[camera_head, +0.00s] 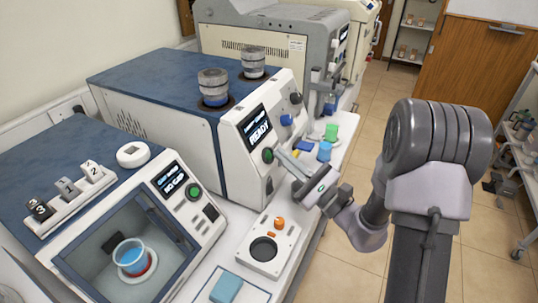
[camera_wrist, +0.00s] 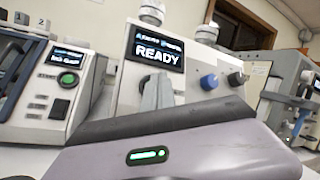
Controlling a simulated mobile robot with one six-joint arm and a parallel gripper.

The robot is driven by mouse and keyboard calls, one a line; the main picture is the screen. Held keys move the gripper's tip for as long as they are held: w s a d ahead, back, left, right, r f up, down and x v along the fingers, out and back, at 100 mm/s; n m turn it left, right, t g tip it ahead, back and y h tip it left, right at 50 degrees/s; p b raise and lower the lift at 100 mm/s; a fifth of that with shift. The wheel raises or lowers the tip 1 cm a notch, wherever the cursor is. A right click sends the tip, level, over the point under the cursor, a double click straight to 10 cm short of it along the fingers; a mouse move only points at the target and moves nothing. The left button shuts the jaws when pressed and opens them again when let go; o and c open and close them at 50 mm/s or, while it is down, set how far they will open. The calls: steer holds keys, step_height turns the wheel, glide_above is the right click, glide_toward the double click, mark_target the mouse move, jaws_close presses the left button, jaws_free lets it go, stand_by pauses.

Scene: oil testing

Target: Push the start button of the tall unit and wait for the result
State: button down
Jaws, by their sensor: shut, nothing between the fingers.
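The tall unit (camera_head: 228,135) stands in the middle of the bench, blue-topped with a white front. Its screen (camera_head: 256,133) reads READY, and the screen also shows in the wrist view (camera_wrist: 157,50). The green start button (camera_head: 268,156) is on the front panel below the screen. My gripper (camera_head: 279,151) is shut and empty, its fingertips close to the button's right side. I cannot tell whether they touch it.
A lower unit (camera_head: 182,208) with a green button and a blue cup (camera_head: 132,257) in its recess stands at the left. A white device with an orange knob (camera_head: 268,246) lies in front. Small blue and green cups (camera_head: 325,150) stand to the right. Floor is free beyond the bench.

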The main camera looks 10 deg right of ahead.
stand_by(0.7)
steer(key=shift+w+a+f, duration=0.15)
steer(key=shift+w+a, duration=0.1)
steer(key=shift+a, duration=0.1)
steer(key=shift+w+a+f+b, duration=0.2)
steer(key=shift+a+b, duration=0.1)
steer(key=shift+b, duration=0.1)
stand_by(0.5)
steer(key=shift+d, duration=0.1)
steer(key=shift+s+d+r, duration=0.35)
steer(key=shift+s+d, duration=0.1)
steer(key=shift+d, duration=0.05)
steer(key=s+d, duration=0.1)
steer(key=d+r, duration=0.1)
steer(key=s+d+r, duration=0.1)
steer(key=shift+s+d+r+b, duration=0.1)
steer(key=shift+s+d+b, duration=0.2)
steer(key=shift+d+b, duration=0.05)
stand_by(0.4)
stand_by(0.4)
